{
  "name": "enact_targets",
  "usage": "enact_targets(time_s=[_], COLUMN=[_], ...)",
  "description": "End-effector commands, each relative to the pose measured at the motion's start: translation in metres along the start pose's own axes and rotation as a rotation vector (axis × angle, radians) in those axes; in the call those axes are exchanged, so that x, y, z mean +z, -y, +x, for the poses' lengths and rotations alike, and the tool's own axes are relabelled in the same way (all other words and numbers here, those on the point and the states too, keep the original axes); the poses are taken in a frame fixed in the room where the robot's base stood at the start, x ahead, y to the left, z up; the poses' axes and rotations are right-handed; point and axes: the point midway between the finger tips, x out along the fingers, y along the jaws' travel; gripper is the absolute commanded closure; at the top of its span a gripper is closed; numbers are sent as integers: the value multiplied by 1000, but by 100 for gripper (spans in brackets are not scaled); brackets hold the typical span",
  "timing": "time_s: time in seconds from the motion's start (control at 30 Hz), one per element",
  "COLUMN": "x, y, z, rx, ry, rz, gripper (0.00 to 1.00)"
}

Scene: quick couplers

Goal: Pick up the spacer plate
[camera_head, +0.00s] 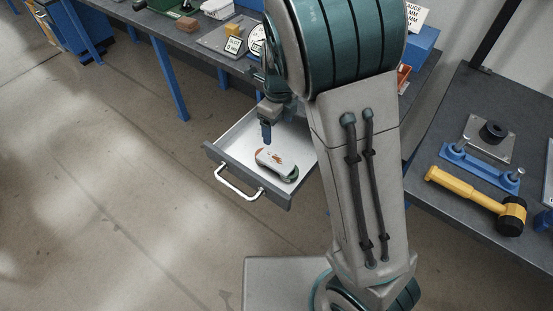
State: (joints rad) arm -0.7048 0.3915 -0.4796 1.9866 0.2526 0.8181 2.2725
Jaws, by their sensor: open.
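An oblong pale plate-like piece (273,160) with rounded ends and rust-orange marks lies in the open drawer (237,142). I cannot tell for certain that it is the spacer plate. A green edge shows at its right end. My gripper (266,140) points down over the drawer, above and slightly left of the piece, and looks apart from it. The gripper is open and looks empty, though its fingers are small and partly overlapped in this view. My arm hides the right part of the drawer and some of the bench behind.
The drawer has a pale handle (239,190) and raised walls around the piece. Behind it, a bench holds a brown block (186,24) and a yellow block (233,29). At right, a table bears a yellow-handled mallet (465,195), a blue bracket (478,168) and a grey plate (472,141) with a black ring (493,132).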

Motion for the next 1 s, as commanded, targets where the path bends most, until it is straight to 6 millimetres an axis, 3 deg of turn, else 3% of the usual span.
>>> enact_targets(time_s=[0.17,0.5,0.73,1.0], x=[4,3,3,2], y=[0,0,-1,-3], z=[19,80,96,135], rx=[-3,-3,-2,-3], ry=[-9,-8,-8,-8], rz=[47,45,45,44], gripper=[20,20,20,20])
